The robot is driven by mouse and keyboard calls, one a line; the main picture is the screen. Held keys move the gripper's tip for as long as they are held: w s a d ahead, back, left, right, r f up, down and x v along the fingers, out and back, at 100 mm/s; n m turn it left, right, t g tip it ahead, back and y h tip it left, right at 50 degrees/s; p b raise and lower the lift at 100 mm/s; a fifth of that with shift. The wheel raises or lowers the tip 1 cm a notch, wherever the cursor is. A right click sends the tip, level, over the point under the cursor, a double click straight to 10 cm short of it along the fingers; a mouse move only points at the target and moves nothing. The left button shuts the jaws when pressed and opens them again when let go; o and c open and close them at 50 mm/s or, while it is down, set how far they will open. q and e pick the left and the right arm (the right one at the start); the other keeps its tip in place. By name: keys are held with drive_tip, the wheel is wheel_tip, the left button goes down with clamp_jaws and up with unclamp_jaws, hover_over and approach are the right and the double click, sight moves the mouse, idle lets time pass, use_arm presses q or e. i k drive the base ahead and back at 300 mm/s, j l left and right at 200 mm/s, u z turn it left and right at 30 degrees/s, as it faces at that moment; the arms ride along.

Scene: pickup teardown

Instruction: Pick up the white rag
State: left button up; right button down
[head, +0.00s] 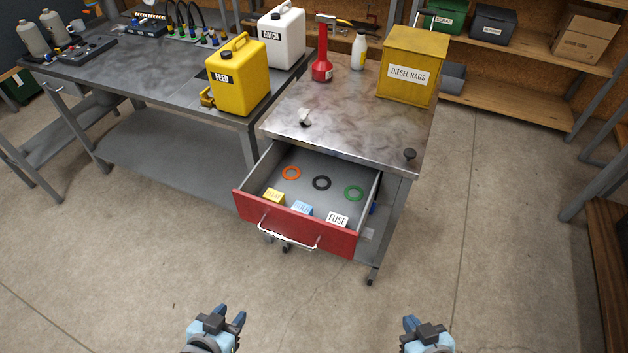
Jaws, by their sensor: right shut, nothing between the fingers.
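A small whitish crumpled thing (305,117), which looks like the white rag, lies on the metal top of the cart (345,128), near its front left edge. It is too small to tell its exact shape. My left gripper (231,314) is at the bottom of the view, left of centre, with its fingertips apart and nothing between them. My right gripper (412,321) is at the bottom right, shut and empty. Both grippers are well short of the cart and touch nothing.
The cart's red-fronted drawer (310,232) stands open towards me, with rings and small labelled boxes inside. A black knob (409,154) is on the cart top. Behind stand a red tool (322,65), a white bottle (358,52) and the yellow diesel rags box (412,65). A yellow feed can (237,75) stands left.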

sight(302, 113)
drive_tip(key=j+z, duration=0.15)
drive_tip(key=z, duration=0.45)
drive_tip(key=i+j+z, duration=0.1)
drive_tip(key=j+z, duration=0.2)
drive_tip(key=j, duration=0.25)
drive_tip(key=j+z, duration=0.25)
drive_tip(key=j, duration=0.3)
drive_tip(key=j+z, duration=0.2)
drive_tip(key=j, duration=0.95)
